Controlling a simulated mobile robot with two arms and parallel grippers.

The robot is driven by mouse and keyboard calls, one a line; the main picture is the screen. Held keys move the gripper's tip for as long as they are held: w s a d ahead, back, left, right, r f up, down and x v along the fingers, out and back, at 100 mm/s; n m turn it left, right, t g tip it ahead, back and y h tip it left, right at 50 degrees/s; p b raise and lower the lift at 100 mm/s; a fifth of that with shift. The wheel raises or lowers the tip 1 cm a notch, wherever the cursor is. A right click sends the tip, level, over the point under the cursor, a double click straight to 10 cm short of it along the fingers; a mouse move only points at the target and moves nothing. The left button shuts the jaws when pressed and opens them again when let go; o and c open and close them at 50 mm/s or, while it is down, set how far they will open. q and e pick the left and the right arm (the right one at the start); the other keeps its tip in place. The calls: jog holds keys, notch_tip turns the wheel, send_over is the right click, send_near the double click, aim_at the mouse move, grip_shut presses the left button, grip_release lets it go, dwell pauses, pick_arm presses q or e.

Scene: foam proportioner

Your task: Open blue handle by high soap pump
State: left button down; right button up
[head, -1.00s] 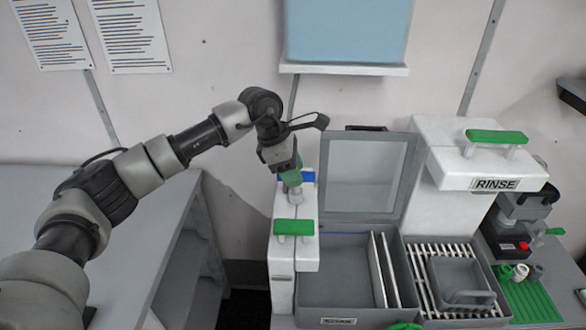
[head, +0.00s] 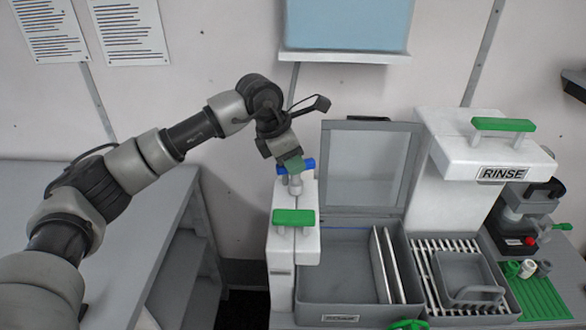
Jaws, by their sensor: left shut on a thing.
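The blue handle (head: 309,164) sits at the top of the white soap pump unit (head: 308,242), at its back end. My left gripper (head: 291,165) reaches down onto the blue handle from above and is shut on it; the fingers hide the handle's middle. A green handle (head: 293,217) stands on the same white unit, nearer to me and apart from the gripper. My right gripper is not in view.
A grey box with an open clear lid (head: 366,170) stands just right of the pump. Further right are a white RINSE unit (head: 490,150) with a green handle and a slatted rack (head: 430,262). A grey table (head: 90,205) is at left.

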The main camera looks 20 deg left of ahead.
pick_arm(q)
jog(key=n+t+y+b, duration=0.1)
jog(key=n+b, duration=0.2)
jog(key=n+t+y+b, duration=0.1)
jog(key=n+b, duration=0.3)
jog(key=shift+s+d+f, duration=0.1)
jog(key=shift+d, duration=0.1)
jog(key=n+y+b, duration=0.1)
jog(key=n+b, duration=0.2)
jog(key=n, duration=0.1)
jog(key=shift+y, duration=0.3)
jog(key=shift+d+r+n+y+b, duration=0.1)
jog(key=shift+n+y+b, duration=0.3)
jog(key=shift+n, duration=0.4)
jog(key=shift+d+r+n+y+b, duration=0.1)
jog(key=shift+n+y+b, duration=0.1)
jog(key=shift+n+b, duration=0.45)
jog(key=shift+n, duration=0.35)
jog(key=shift+a, duration=0.1)
jog(key=c, duration=1)
grip_release()
jog(key=v, duration=1)
jog(key=shift+r+b, duration=0.35)
